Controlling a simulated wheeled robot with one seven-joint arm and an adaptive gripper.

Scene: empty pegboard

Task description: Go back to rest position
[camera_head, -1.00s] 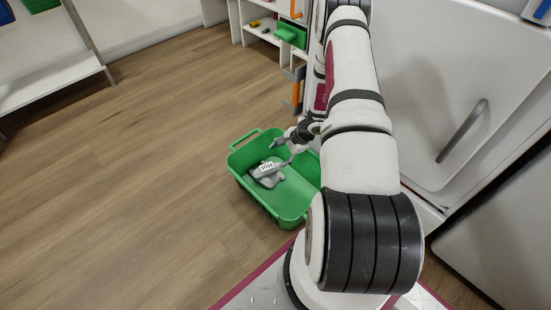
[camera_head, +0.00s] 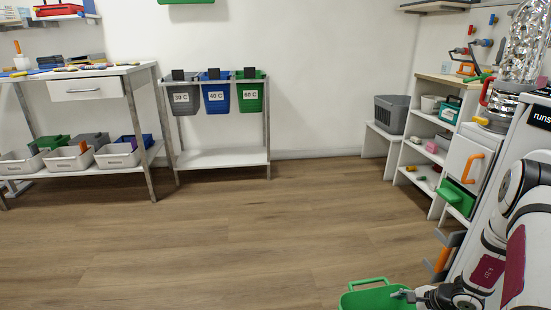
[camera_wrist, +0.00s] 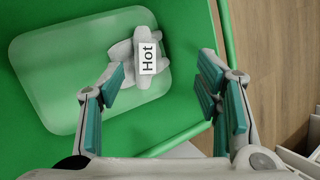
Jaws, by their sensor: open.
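My gripper (camera_wrist: 163,84) is open and empty in the wrist view, its two teal-padded fingers spread wide. Below it is the green bin (camera_wrist: 185,110), seen from above. A light grey object with a "Hot" label (camera_wrist: 148,58) lies on the bin's floor, between and beyond the fingertips, apart from them. In the head view the green bin (camera_head: 372,299) shows only partly at the bottom edge. My gripper (camera_head: 404,295) is at the bin's right side there, small and partly cut off. The grey object is not visible in the head view.
A white cabinet and shelf unit (camera_head: 420,160) stand to the right, close to my arm. A rack with grey, blue and green bins (camera_head: 222,158) and a workbench (camera_head: 95,72) stand along the back wall. The wooden floor (camera_head: 200,235) in the middle is clear.

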